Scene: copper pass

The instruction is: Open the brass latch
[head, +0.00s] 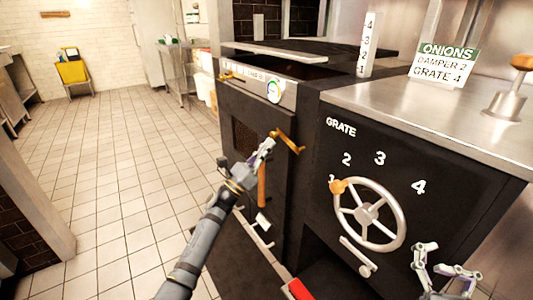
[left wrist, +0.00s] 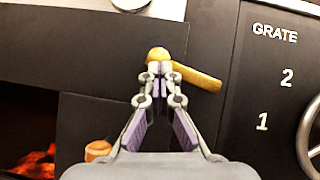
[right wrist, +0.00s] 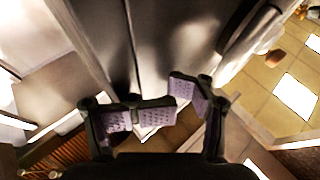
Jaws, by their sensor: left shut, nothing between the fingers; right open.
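The brass latch (head: 287,141) is on the black front of the range, at the right edge of the door. In the left wrist view the latch (left wrist: 198,78) has a round pivot and an arm slanting down to the right. My left gripper (head: 268,146) is shut and empty, its fingertips at the latch near the pivot; I cannot tell whether they touch it. It also shows in the left wrist view (left wrist: 160,70), covering part of the latch. My right gripper (head: 443,262) is open and empty, low in front of the grate panel, away from the latch.
A grate wheel (head: 392,225) with an orange knob near 1 is on the panel right of the latch. A wooden handle (head: 262,185) is below the left gripper. Embers (left wrist: 38,158) glow at lower left in the left wrist view. Tiled floor (head: 120,170) is open to the left.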

